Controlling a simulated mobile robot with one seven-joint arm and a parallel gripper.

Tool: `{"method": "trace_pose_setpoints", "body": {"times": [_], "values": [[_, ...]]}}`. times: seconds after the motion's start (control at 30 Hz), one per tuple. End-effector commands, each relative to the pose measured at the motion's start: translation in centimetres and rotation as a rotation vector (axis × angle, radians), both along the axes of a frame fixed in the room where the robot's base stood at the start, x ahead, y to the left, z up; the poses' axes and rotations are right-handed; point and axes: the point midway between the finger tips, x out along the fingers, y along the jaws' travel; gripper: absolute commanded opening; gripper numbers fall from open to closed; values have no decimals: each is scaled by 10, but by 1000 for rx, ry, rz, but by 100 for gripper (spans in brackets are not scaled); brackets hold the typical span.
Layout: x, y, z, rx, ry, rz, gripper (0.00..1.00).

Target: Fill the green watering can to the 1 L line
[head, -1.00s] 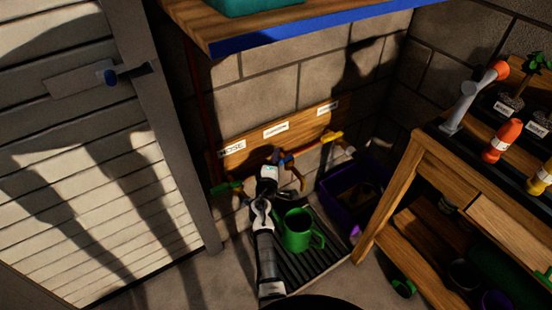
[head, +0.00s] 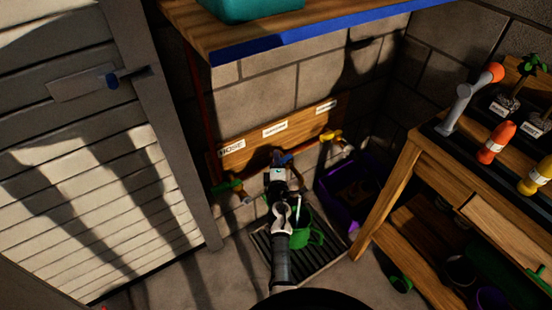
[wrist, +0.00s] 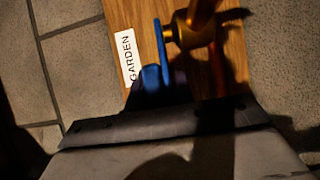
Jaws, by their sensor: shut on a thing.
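The green watering can (head: 312,238) stands upright on a slatted drain tray (head: 326,262) below the wall taps. My arm covers its left part, and its line and water level cannot be made out. A thin pale streak shows above the can; I cannot tell whether it is water. The middle tap has a blue handle (head: 287,158), also in the wrist view (wrist: 157,72), beside a GARDEN label (wrist: 128,58) and a brass tap body (wrist: 196,30). My gripper (head: 279,160) is at this tap, shut on the blue handle; its fingertips are dark in the wrist view.
A green-handled tap (head: 228,186) is to the left under the HOSE label (head: 232,148), and a yellow-handled tap (head: 332,136) to the right. A purple crate (head: 345,205) stands right of the tray. A wooden bench (head: 405,185) stands right, and a shelf (head: 300,38) overhangs above.

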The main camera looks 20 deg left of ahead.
Motion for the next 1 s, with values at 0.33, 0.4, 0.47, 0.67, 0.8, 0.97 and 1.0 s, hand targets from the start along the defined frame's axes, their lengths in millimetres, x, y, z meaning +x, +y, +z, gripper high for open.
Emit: {"method": "trace_pose_setpoints", "body": {"times": [0.33, 0.4, 0.47, 0.67, 0.8, 0.97, 1.0], "values": [[3, 1, 10, 8, -15, 2, 34], [3, 1, 9, 7, -13, 2, 39], [2, 1, 8, 7, -11, 1, 39], [2, 1, 5, 4, -7, 1, 39], [1, 0, 4, 3, -6, 0, 39], [1, 1, 3, 3, -5, 0, 39], [1, 1, 3, 3, -4, 0, 39]]}}
